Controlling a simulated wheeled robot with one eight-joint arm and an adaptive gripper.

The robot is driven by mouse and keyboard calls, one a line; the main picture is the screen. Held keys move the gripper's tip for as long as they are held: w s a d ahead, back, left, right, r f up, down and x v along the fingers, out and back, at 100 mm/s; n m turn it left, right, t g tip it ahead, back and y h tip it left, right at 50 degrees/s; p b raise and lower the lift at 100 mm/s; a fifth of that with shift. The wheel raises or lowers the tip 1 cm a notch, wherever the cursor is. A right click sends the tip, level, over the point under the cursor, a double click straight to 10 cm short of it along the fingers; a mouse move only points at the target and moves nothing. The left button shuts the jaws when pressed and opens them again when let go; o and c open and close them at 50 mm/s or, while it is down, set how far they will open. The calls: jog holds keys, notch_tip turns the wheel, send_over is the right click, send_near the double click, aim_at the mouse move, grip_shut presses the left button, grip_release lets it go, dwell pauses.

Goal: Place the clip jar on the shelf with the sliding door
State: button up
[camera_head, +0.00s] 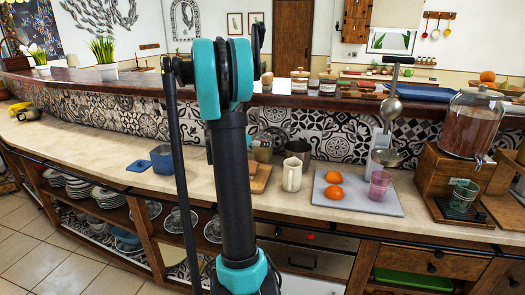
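Two small labelled jars (327,86) stand on the raised wooden ledge, right of my arm. A small brownish glass vessel (263,150) stands on the lower counter, partly behind my arm. I cannot tell whether any of these is the clip jar. Open shelves (118,215) under the counter hold dishes; I cannot make out a sliding door on them. My arm rises through the middle of the view and hides part of the counter and shelves. My gripper's fingers cannot be made out.
The counter holds a blue container (162,160), a cream pitcher (292,175), a grey tray (356,194) with two oranges and a glass, and a drink dispenser (472,122). Drawers (305,260) are below. The counter's left stretch (85,140) is mostly clear.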

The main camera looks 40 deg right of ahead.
jog(key=x, duration=0.4)
jog(key=shift+w+d+f, duration=0.2)
jog(key=shift+w, duration=0.05)
jog(key=shift+c, duration=0.2)
jog(key=c, duration=1.7)
